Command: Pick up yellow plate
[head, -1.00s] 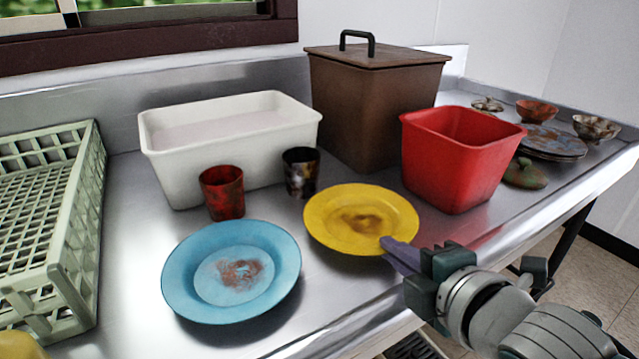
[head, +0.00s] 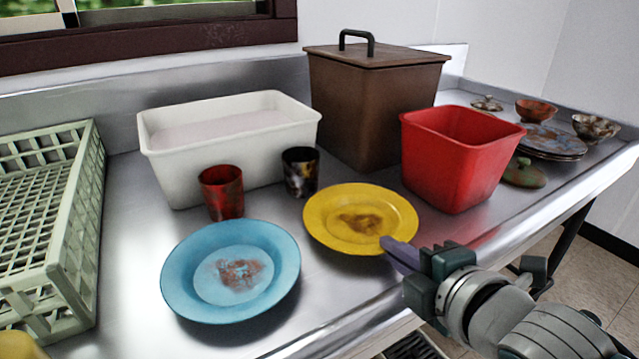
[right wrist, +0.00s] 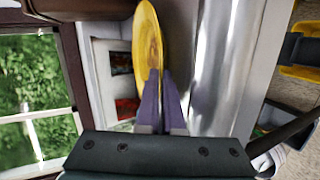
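The yellow plate (head: 335,205) has a brown stain in its middle and lies on the metal counter, between the blue plate and the red bin. My right gripper (head: 396,246) is at its near right rim, with one purple finger over the rim. In the right wrist view the plate (right wrist: 147,40) appears nearly edge-on, and the purple fingers (right wrist: 162,95) are close together at its rim, shut on it. The lower finger is hidden in the head view. My left gripper is not in view.
A blue plate (head: 185,278) lies to the left. A red cup (head: 222,192), a dark cup (head: 300,172) and a white tub (head: 225,160) stand behind. A red bin (head: 455,170) stands close on the right, a brown lidded bin (head: 365,115) behind. A green rack (head: 75,240) is at left.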

